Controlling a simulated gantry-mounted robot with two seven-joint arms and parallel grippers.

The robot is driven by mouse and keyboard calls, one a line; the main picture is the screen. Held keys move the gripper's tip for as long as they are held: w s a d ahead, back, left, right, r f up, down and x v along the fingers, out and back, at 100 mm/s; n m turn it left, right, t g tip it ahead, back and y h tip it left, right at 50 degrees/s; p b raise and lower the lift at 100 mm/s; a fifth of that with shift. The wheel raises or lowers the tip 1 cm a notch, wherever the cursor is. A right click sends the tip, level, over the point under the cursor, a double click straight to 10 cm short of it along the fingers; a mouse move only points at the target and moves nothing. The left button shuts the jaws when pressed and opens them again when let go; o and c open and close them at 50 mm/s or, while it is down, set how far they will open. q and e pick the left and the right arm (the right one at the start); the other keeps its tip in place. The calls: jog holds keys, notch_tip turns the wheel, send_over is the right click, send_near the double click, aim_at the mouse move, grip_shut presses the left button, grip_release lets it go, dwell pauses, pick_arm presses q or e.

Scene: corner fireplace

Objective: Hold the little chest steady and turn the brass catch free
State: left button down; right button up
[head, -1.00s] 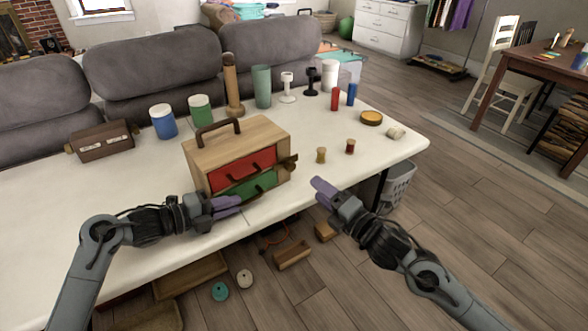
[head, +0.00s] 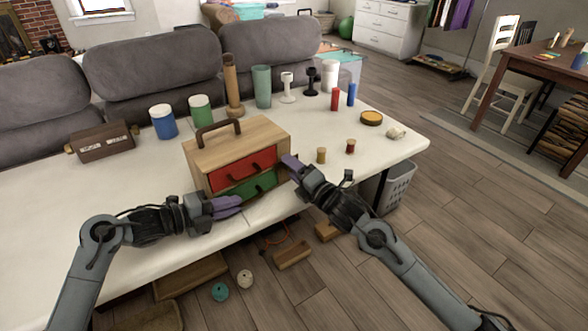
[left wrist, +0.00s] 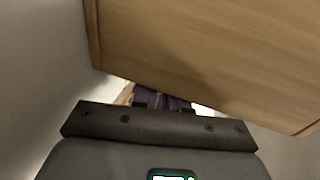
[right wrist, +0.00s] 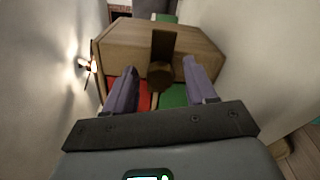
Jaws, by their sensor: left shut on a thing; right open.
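The little chest (head: 245,135) is a wooden box with a dark top handle, a red drawer and a green drawer, upright on the white table. My left gripper (head: 232,205) is at its lower front left, shut on the chest; the left wrist view shows the chest's wooden side (left wrist: 220,50) close by, with the fingertips mostly hidden. My right gripper (head: 291,165) is at the chest's right end, open. In the right wrist view the brass catch (right wrist: 161,72), a dark bar with a round end, lies between the two purple fingers. In the head view my right gripper hides it.
Two small spools (head: 321,155) stand to the right of the chest. Jars, cups and a wooden post (head: 232,85) line the back of the table (head: 60,205). A brown box (head: 103,143) lies at the left. The table's front edge is close to both arms.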

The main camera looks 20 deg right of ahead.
jog(key=shift+c, duration=0.5)
grip_shut()
jog(key=shift+m, duration=0.3)
jog(key=m, duration=0.8)
jog(key=shift+m, duration=0.4)
jog(key=m, duration=0.4)
jog(key=shift+m, duration=2.3)
